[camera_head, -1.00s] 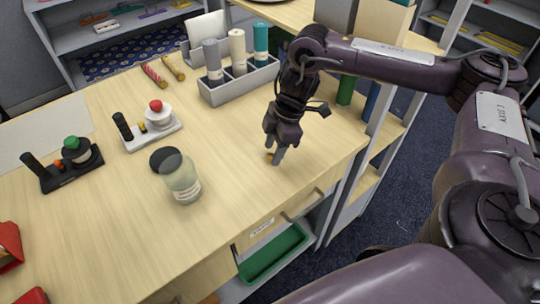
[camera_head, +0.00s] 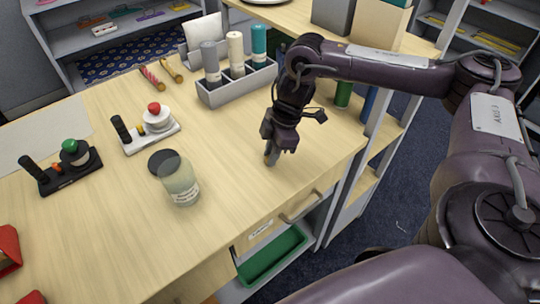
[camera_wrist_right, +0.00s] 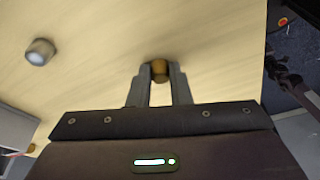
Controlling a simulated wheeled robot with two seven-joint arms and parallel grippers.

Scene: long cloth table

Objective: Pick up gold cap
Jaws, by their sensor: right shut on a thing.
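In the wrist view the gold cap (camera_wrist_right: 160,70) is a small brownish-gold cylinder between the two fingertips of my right gripper (camera_wrist_right: 160,75). The fingers are shut on it from both sides. In the head view my right gripper (camera_head: 271,159) points down at the wooden tabletop near its right edge, and its fingers hide the cap there. I cannot tell whether the cap touches the table. My left gripper is not in view.
A grey holder (camera_head: 238,84) with several cylinders is behind. Two small stands, one with a red knob (camera_head: 155,108) and one with a green knob (camera_head: 69,145), are further left. The table between jar and gripper is clear.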

